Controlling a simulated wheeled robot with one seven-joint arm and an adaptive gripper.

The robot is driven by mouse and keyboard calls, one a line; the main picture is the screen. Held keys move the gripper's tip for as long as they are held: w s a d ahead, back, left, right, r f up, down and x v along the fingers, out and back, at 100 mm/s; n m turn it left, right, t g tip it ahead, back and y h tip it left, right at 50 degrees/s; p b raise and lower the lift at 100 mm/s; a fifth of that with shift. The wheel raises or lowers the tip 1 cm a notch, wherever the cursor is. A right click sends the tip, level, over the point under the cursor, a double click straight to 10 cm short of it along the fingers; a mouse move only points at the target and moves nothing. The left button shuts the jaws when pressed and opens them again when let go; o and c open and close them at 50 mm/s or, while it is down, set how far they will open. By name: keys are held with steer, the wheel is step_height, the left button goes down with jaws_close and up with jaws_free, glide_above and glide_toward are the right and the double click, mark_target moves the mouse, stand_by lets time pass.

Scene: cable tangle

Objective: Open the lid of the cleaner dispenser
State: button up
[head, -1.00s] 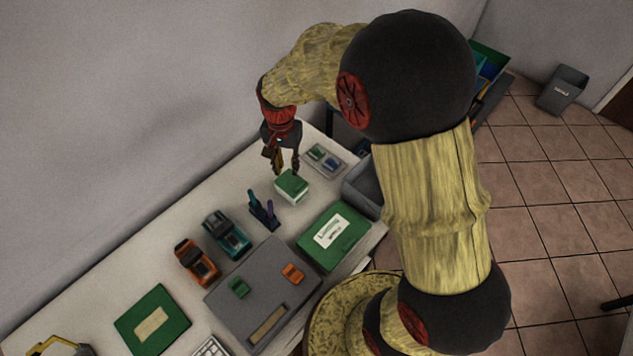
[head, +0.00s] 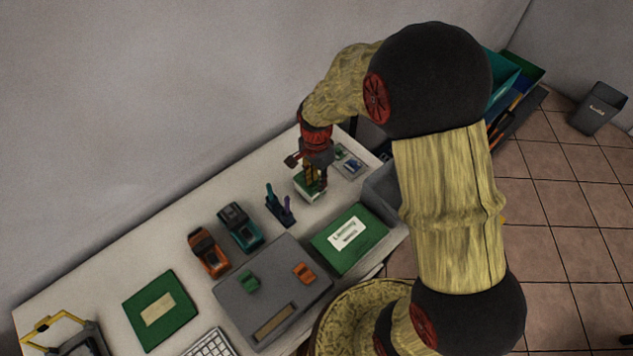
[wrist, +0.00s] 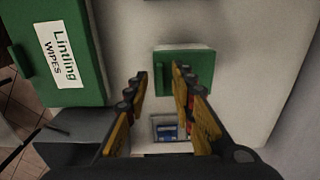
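The cleaner dispenser (head: 304,194) is taken to be the small white box with a green lid (wrist: 200,59) near the back end of the table. The lid looks closed, with a small tab on its left edge in the wrist view. My gripper (head: 316,187) is right above the dispenser in the head view and hides part of its top. In the wrist view my gripper (wrist: 161,73) is open and empty, its fingertips apart and overlapping the lid. I cannot tell whether the fingers touch it.
A green Lintling wipes box (head: 349,238) lies in front of the dispenser. A small tray (head: 349,161) sits behind it. A pen holder (head: 280,208) stands to its left, and a grey bin (head: 382,190) to its right. A grey case (head: 272,292) lies nearer.

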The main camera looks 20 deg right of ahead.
steer(key=shift+f, duration=0.3)
steer(key=shift+c, duration=0.4)
jaws_close()
stand_by(0.4)
